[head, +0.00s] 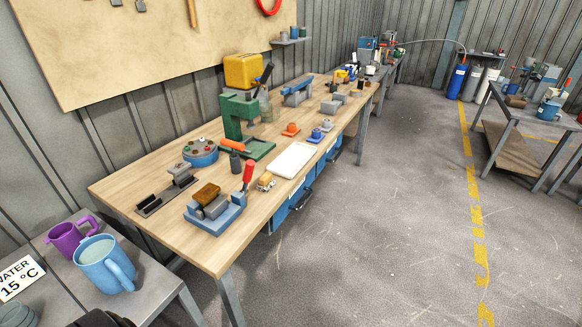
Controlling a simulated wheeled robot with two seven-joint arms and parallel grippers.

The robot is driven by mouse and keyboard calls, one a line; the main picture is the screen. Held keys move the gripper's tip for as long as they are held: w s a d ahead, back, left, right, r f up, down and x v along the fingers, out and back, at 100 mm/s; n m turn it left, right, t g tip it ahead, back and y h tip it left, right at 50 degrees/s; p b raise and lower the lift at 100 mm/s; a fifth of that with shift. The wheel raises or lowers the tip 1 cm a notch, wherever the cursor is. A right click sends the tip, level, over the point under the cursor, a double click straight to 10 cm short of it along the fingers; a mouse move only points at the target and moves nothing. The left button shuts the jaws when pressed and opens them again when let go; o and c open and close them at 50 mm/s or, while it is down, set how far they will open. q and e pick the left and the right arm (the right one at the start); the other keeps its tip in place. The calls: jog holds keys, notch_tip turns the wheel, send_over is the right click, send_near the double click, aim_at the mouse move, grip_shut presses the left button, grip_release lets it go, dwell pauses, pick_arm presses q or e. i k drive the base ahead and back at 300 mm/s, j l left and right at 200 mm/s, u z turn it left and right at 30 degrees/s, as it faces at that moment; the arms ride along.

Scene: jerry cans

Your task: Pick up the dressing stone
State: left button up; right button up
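No object is plainly recognisable as the dressing stone. A brown block (206,194) lies on top of a blue vise-like fixture (221,221) at the near end of the wooden workbench (155,170); it could be the stone, but I cannot tell. A grey block (332,106) farther along the bench is another stone-like shape. Neither of my grippers can be made out in the head view. A dark rounded shape (101,319) is cut off at the bottom edge, and I cannot tell what it is.
A red-handled tool (248,174), a white tray (293,160), a green press (240,120) and a round blue holder (200,151) crowd the bench. A blue mug (104,264) and a purple mug (66,240) stand on a grey table at lower left.

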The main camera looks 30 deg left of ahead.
aim_at(267, 183)
jog(key=u, duration=1.15)
